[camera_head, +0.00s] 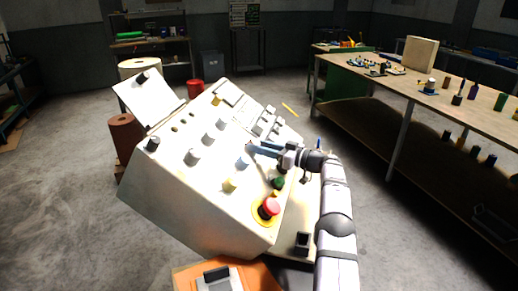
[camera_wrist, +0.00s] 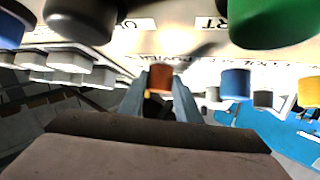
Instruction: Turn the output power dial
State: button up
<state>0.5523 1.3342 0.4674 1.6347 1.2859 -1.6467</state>
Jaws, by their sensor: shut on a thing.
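My gripper (camera_wrist: 163,82) is shut on a small orange-brown dial (camera_wrist: 160,76), which shows between the two fingertips in the wrist view. Lettering beside it seems to read "POWER", so I take it as the output power dial. In the head view my gripper (camera_head: 256,149) reaches from the right onto the sloped white control panel (camera_head: 168,187) and hides the dial. The dial's pointer and scale cannot be read.
Close to my gripper are a blue knob (camera_wrist: 235,83), a large green button (camera_wrist: 270,20) and a black knob (camera_wrist: 80,15). A red mushroom button (camera_head: 270,206) stands lower on the panel. A workbench (camera_head: 400,92) stands at right.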

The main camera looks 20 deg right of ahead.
jog(key=shift+r+m+t+h+b, duration=0.2)
jog(key=shift+m+t+h+b, duration=0.25)
jog(key=shift+b, duration=0.75)
jog(key=shift+m+b, duration=0.25)
jog(key=shift+b, duration=0.3)
jog(key=b, duration=0.2)
jog(key=m+h+b, duration=0.1)
jog(key=b, duration=0.1)
jog(key=shift+a+f+t+h, duration=0.15)
jog(key=shift+f+t+h, duration=0.1)
jog(key=shift+s+m+b, duration=0.1)
jog(key=shift+m+b, duration=0.3)
jog(key=shift+b, duration=0.4)
jog(key=h+b, duration=0.1)
jog(key=b, duration=0.1)
jog(key=shift+m+b, duration=0.3)
jog(key=shift+m, duration=0.1)
jog(key=m+h+b, duration=0.2)
jog(key=b, duration=0.1)
jog(key=shift+s+a+r+t, duration=0.1)
jog(key=shift+a+r+t, duration=0.1)
jog(key=shift+t, duration=0.2)
jog(key=shift+r+m+h+b, duration=0.15)
jog(key=shift+m+h+b, duration=0.6)
jog(key=shift+b, duration=0.3)
jog(key=o, duration=1.1)
jog(key=shift+c, duration=0.2)
